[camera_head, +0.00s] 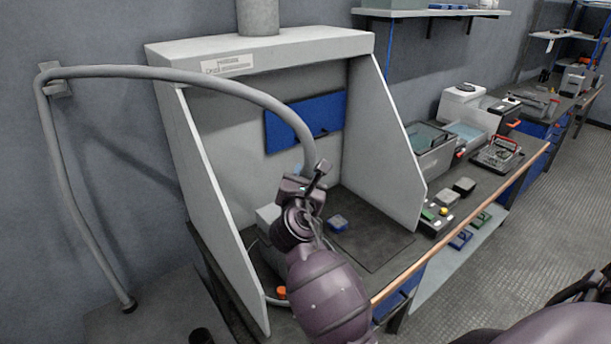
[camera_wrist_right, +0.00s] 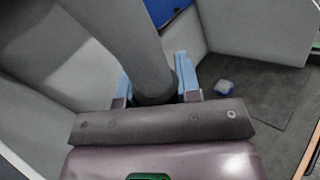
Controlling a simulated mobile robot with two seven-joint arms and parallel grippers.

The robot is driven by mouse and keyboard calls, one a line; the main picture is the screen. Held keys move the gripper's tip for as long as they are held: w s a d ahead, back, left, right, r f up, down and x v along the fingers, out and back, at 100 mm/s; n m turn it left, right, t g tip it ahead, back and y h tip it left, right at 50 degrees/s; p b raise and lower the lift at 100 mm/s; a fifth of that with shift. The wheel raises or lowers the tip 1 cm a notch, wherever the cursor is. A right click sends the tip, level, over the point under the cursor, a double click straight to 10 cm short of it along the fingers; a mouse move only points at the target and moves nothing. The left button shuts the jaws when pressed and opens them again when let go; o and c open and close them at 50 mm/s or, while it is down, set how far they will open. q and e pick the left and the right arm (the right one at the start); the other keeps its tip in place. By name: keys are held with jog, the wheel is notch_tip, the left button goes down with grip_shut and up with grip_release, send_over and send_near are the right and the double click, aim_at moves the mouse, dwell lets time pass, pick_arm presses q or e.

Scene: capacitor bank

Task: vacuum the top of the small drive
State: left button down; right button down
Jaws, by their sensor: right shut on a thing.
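My right gripper (camera_head: 312,178) is inside the open-fronted extraction booth (camera_head: 215,130). It is shut on the end of the grey vacuum hose (camera_head: 215,78), which arches in from the wall on the left. In the wrist view its pale blue fingers (camera_wrist_right: 156,88) sit on either side of the hose end (camera_wrist_right: 135,48). A small blue-and-grey box (camera_head: 337,223), which may be the small drive, lies on the booth floor right of the gripper and apart from it. It also shows in the wrist view (camera_wrist_right: 224,87). My left gripper is out of view.
A grey box (camera_head: 268,214) stands in the booth, partly hidden by my right arm. An orange object (camera_head: 282,292) lies near the front. A dark mat (camera_head: 375,240) leaves clear floor at right. Bench equipment (camera_head: 465,140) stands beyond the right wall.

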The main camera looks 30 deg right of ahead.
jog(key=shift+w+a, duration=0.15)
jog(key=shift+w, duration=1.85)
jog(key=shift+w+d+p, duration=0.15)
jog(key=shift+d+p, duration=0.85)
jog(key=shift+d, duration=0.9)
